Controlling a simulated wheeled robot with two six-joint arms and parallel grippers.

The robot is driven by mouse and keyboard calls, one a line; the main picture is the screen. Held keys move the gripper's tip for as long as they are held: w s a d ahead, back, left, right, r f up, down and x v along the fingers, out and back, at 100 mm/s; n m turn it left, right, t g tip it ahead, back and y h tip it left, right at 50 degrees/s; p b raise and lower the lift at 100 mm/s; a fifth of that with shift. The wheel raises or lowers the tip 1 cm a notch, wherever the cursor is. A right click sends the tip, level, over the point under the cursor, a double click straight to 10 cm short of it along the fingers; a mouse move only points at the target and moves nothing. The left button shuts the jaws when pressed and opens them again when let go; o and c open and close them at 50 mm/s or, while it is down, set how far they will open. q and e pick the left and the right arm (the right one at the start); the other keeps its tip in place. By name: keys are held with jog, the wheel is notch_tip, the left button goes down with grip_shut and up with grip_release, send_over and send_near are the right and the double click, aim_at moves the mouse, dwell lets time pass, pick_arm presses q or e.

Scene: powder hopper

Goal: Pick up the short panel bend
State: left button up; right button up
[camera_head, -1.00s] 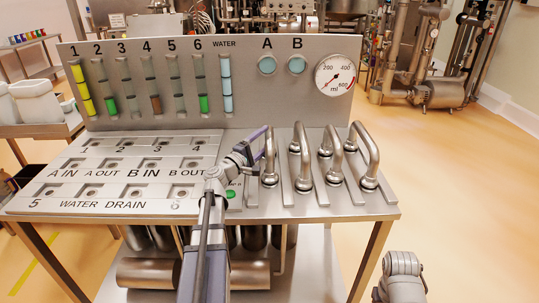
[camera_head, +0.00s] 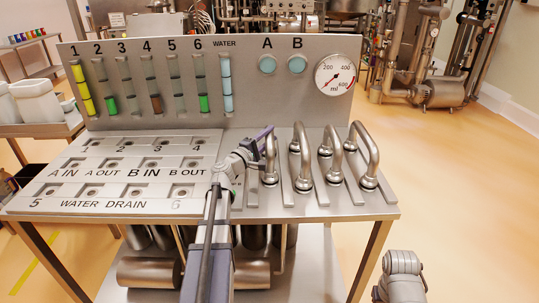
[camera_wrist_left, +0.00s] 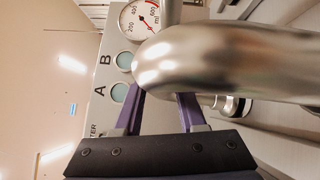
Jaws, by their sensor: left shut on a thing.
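Several polished steel panel bends stand in a row on the right part of the panel table. The leftmost bend (camera_head: 270,160) is a tall narrow U-shaped tube. My left gripper (camera_head: 264,134), with purple fingers, is shut on its upper part. In the left wrist view the bend (camera_wrist_left: 230,65) fills the upper right, with the purple fingers (camera_wrist_left: 165,108) partly behind the tube. The bend's feet still appear at the slotted rails. The other bends (camera_head: 301,160), (camera_head: 331,160) and (camera_head: 366,160) stand upright to its right.
The sloped port panel (camera_head: 120,190) with labelled sockets lies to the left. Behind stands the upright board (camera_head: 145,55) with coloured level tubes, two round buttons and a gauge (camera_head: 334,75). Open floor lies right of the table.

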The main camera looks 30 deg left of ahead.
pick_arm(q)
grip_shut()
dwell(0.6)
jog(key=shift+r, duration=0.1)
